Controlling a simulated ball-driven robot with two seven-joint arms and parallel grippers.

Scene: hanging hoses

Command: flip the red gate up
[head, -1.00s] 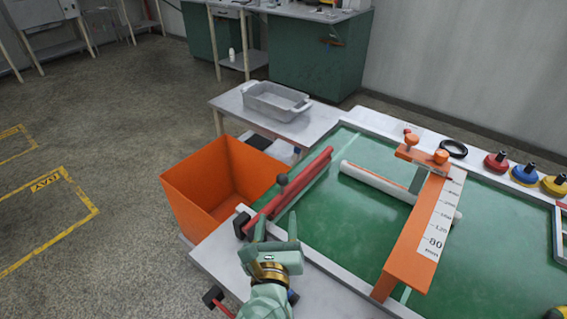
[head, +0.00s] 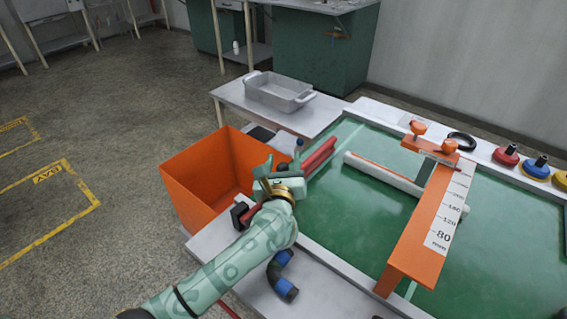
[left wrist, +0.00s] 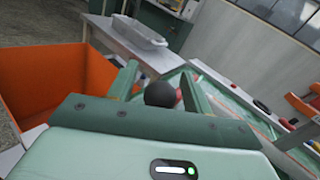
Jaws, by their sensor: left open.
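The red gate (head: 319,154) is a long red bar lying low along the left edge of the green board, beside the orange bin. My left gripper (head: 283,161) is over its middle and hides part of it, including the knob in the head view. In the left wrist view, the round black knob (left wrist: 160,94) sits between the two open fingers of my left gripper (left wrist: 158,76). I cannot tell whether the fingers touch the knob. A bit of red shows just behind the knob. My right gripper is not in view.
The orange bin (head: 190,180) stands directly left of the gate. An orange bridge with a scale (head: 415,232) spans the green board (head: 345,225), over a pale roller (head: 378,172). A grey tray (head: 279,92) sits on a side table behind. A dark, blue-ended piece (head: 286,289) lies near the front edge.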

